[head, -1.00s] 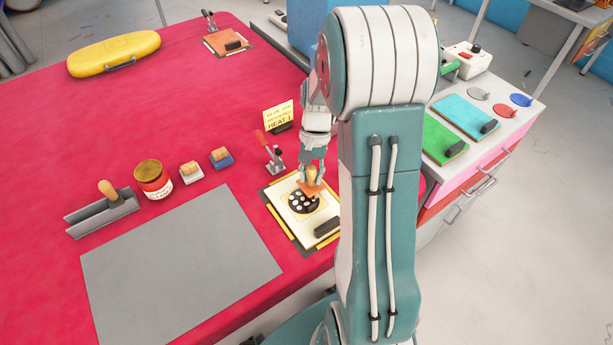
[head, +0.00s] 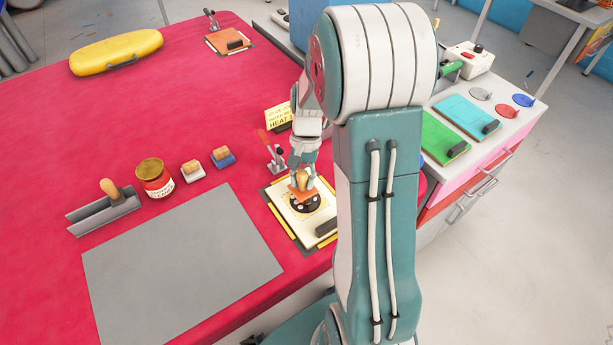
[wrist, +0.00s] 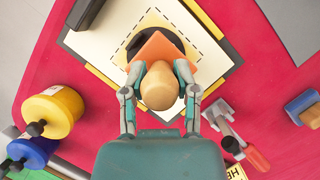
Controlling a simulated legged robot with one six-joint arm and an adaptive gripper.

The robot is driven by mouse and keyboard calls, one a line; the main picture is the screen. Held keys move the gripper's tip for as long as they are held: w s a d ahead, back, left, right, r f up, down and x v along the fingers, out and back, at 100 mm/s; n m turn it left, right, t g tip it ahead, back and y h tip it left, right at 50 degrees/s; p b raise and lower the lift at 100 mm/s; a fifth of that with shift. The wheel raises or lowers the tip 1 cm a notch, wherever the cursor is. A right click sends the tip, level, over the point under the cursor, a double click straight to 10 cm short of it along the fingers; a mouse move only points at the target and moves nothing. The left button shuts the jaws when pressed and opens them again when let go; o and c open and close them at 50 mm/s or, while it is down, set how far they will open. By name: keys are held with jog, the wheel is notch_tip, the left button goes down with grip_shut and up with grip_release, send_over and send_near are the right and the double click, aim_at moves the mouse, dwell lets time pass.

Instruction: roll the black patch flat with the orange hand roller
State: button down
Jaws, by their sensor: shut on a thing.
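The orange hand roller (head: 301,193) has a wooden knob handle (wrist: 160,88) and an orange plate-like part (wrist: 157,48). My gripper (head: 303,180) is shut on the knob, one finger on each side in the wrist view (wrist: 159,78).
A black block (head: 327,227) lies on the board's near corner. A red-handled clamp (head: 274,155) and a yellow sign (head: 279,118) stand just behind the board. A grey sheet (head: 180,265), a red jar (head: 153,178) and small brushes lie to the left.

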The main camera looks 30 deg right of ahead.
jog(key=shift+a, duration=0.55)
jog(key=shift+s+a, duration=0.1)
jog(key=shift+a, duration=0.75)
jog(key=shift+d, duration=3.05)
jog(key=shift+a, duration=3.05)
notch_tip(320, 180, up, 7)
